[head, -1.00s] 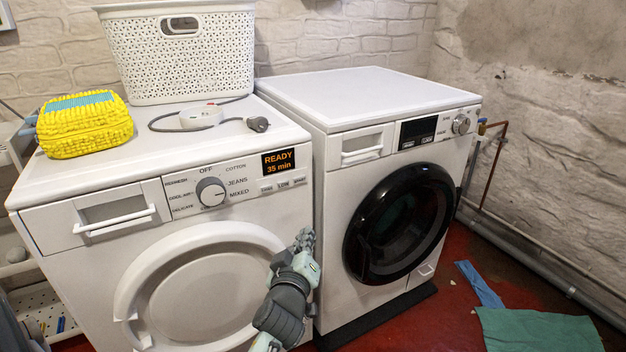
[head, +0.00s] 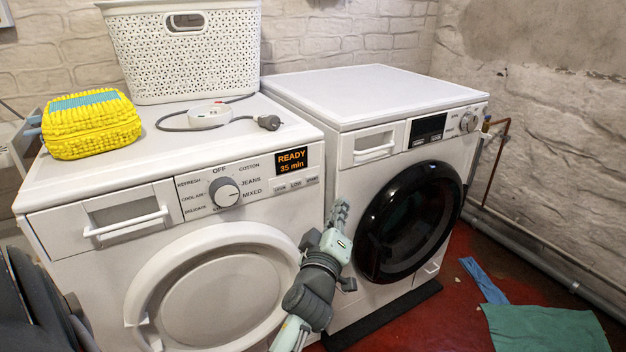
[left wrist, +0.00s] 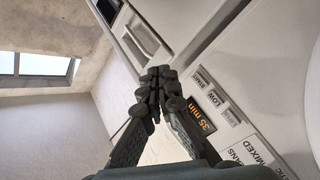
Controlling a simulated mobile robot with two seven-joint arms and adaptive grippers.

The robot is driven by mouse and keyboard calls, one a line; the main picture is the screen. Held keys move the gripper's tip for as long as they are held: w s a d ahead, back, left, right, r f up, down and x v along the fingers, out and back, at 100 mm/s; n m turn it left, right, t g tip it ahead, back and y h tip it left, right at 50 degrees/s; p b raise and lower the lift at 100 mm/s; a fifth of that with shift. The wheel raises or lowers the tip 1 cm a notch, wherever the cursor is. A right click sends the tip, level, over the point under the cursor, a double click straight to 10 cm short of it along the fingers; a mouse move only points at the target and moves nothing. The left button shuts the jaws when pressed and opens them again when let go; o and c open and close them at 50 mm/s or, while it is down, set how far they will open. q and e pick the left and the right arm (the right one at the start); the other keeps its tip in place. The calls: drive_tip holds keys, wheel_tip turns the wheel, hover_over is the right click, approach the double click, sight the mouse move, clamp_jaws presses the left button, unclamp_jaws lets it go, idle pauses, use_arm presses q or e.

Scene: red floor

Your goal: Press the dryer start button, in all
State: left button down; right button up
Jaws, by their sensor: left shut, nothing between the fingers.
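The dryer (head: 60,250) is the white machine on the left. Its dial (head: 225,192) and orange display (head: 292,160), reading READY 35 min, are on the front panel. The small START button (head: 312,181) is the rightmost of the row under the display; it also shows in the left wrist view (left wrist: 200,80). My left gripper (head: 341,208) is shut and empty, below and right of the button, in front of the seam between the machines. In the left wrist view its fingertips (left wrist: 157,76) appear left of the START button, apart from it. My right gripper is not in view.
A washing machine (head: 385,88) with a black round door stands at right. On the dryer top are a white basket (head: 180,60), a yellow bag (head: 88,130) and a cable with a plug (head: 268,122). Cloths (head: 545,328) lie on the red floor; pipes run along the right wall.

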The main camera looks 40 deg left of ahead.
sight(312, 179)
use_arm(q)
drive_tip(key=shift+w+a+p, duration=0.3)
drive_tip(key=shift+w+a, duration=0.25)
drive_tip(key=shift+a, duration=0.8)
drive_tip(key=shift+w+a+p, duration=0.25)
drive_tip(key=shift+w+a, duration=0.35)
drive_tip(key=shift+a, duration=0.7)
drive_tip(key=shift+w+a+p, duration=0.3)
drive_tip(key=shift+w+a, duration=0.25)
drive_tip(key=shift+a, duration=0.8)
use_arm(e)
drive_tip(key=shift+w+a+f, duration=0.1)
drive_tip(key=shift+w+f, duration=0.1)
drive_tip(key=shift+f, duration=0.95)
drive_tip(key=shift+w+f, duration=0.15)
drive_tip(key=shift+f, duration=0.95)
use_arm(q)
drive_tip(key=shift+a, duration=0.15)
drive_tip(key=shift+w+a, duration=0.15)
drive_tip(key=shift+a, duration=0.1)
